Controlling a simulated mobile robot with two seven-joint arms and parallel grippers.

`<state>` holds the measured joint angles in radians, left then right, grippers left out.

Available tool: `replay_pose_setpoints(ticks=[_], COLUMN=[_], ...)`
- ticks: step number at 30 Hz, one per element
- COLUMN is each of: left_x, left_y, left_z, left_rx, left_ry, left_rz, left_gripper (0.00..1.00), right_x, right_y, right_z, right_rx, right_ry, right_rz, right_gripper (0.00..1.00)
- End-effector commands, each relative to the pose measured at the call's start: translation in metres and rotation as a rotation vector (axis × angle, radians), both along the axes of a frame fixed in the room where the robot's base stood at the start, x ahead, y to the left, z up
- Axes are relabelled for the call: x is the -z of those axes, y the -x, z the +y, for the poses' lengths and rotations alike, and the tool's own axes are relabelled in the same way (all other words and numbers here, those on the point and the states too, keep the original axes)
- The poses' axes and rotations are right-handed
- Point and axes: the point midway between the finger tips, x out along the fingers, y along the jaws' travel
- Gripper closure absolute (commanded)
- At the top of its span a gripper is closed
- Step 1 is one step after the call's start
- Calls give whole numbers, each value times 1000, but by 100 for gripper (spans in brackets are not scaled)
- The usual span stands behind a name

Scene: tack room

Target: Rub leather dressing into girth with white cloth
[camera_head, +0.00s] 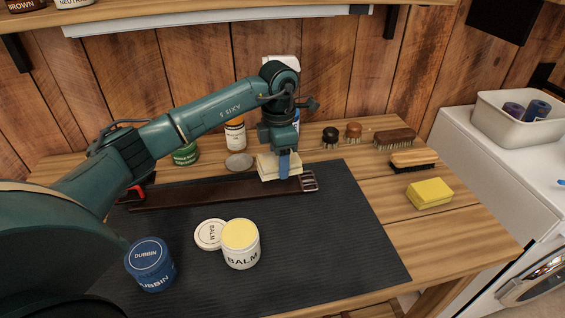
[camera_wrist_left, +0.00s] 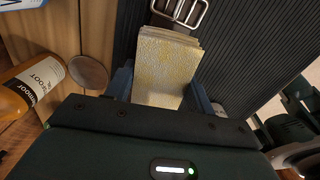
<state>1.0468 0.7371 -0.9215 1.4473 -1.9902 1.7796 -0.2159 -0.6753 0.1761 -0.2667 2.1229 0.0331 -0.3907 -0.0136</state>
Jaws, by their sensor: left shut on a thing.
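The dark brown leather girth (camera_head: 215,193) lies across the far part of the black mat (camera_head: 345,235), with its metal buckles (camera_head: 309,181) at the right end. My left gripper (camera_head: 284,165) is shut on the folded white cloth (camera_head: 268,168), over the girth near its buckle end. In the left wrist view the cloth (camera_wrist_left: 166,65) looks cream with yellowish marks and sits between the fingers, close to the buckle (camera_wrist_left: 180,12). Whether it presses on the leather is hard to tell. An open jar of balm (camera_head: 241,245) stands on the mat, its lid (camera_head: 210,234) beside it. My right gripper is not seen.
A closed blue dubbin tin (camera_head: 150,264) stands at the mat's near left. Behind the girth are a green tin (camera_head: 185,154), a bottle (camera_head: 235,134) and a round metal lid (camera_head: 239,162). Brushes (camera_head: 394,139) and a yellow sponge (camera_head: 429,193) lie right. The mat's right part is clear.

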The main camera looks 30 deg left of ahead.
Motion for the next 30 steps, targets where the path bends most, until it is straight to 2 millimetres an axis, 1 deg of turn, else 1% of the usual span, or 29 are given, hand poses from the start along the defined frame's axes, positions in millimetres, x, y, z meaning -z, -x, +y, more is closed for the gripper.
replay_pose_setpoints(ticks=[1, 6, 11, 17, 20, 23, 30], left_x=[-10, -26, -31, -30, -31, -39, -75], left_y=[0, 1, 1, 1, 1, 1, 1], left_z=[2, 6, 7, 7, 7, 7, 7], left_rx=[-1, -4, -4, -4, -4, -4, -4], left_ry=[-1, -2, -1, -1, -1, -1, -1], left_rz=[-1, -1, 0, -1, -1, -2, -1], left_gripper=[76, 76, 76, 76, 76, 76, 76], right_x=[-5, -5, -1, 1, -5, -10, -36], right_y=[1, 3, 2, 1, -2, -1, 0], right_z=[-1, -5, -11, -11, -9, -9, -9], right_rx=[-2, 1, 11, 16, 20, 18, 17], right_ry=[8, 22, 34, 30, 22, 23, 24], right_rz=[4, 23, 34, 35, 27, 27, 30], right_gripper=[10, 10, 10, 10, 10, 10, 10])
